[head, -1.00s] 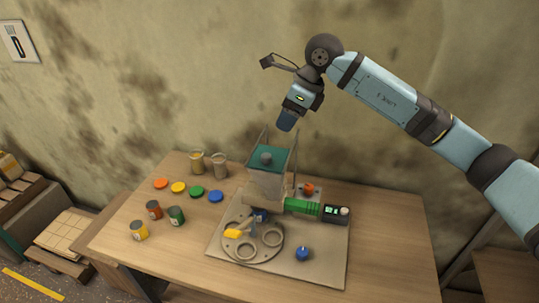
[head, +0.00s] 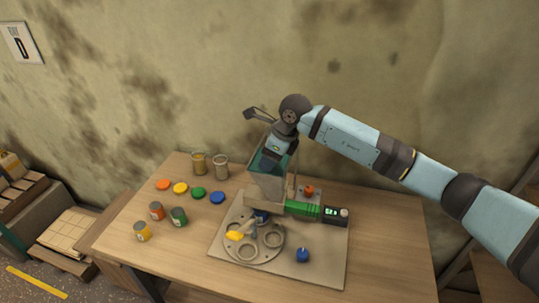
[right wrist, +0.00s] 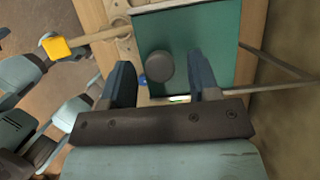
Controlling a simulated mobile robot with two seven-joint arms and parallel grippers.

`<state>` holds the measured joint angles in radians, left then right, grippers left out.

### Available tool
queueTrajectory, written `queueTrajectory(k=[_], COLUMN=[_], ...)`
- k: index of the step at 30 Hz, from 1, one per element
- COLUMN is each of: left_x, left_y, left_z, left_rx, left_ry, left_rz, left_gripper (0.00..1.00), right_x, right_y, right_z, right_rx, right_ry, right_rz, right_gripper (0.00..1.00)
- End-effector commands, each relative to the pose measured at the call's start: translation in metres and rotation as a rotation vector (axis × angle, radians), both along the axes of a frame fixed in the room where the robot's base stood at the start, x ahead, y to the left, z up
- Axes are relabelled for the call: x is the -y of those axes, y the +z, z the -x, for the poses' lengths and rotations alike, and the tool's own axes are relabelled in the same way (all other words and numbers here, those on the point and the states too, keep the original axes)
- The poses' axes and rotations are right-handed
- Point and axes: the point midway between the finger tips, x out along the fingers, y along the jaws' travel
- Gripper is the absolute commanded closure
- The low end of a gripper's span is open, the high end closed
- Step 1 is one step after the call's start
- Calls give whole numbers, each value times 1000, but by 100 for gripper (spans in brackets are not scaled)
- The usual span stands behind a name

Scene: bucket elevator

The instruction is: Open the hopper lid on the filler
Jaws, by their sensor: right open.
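The filler's hopper (head: 268,187) is a grey tapered box on the board on the table. Its teal lid (head: 262,162) lies over the hopper top and is partly hidden by my right gripper (head: 274,152). In the right wrist view the lid (right wrist: 210,40) shows as a flat teal square with a round grey knob (right wrist: 159,67). My right gripper (right wrist: 160,70) is open, with one finger on either side of the knob in that view. Whether the fingers touch it or are still above it I cannot tell. My left gripper is not in view.
A round plate with rings (head: 252,243) and a yellow piece (head: 235,236) lies before the hopper. Coloured discs, small cans and two glass jars (head: 199,163) stand left. The wall is close behind.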

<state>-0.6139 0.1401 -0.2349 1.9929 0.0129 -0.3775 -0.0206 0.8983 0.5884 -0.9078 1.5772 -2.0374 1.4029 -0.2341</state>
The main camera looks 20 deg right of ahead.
Motion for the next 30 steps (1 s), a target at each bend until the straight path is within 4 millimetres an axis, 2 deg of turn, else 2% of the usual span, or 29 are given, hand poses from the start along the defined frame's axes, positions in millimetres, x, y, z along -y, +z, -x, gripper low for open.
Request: queueTrajectory(k=[7,8,15,20,30], left_x=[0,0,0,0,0], left_y=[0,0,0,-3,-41], left_z=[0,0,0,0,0], left_rx=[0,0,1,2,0], left_ry=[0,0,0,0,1], left_rz=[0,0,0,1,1], left_gripper=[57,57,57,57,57], right_x=[0,0,0,2,43], right_y=[-1,-1,-1,-2,-4], right_z=[0,0,0,-4,-66], right_rx=[0,0,0,0,3], right_ry=[0,0,0,-1,-4], right_rz=[0,0,0,0,1], right_gripper=[44,47,100,100,100])
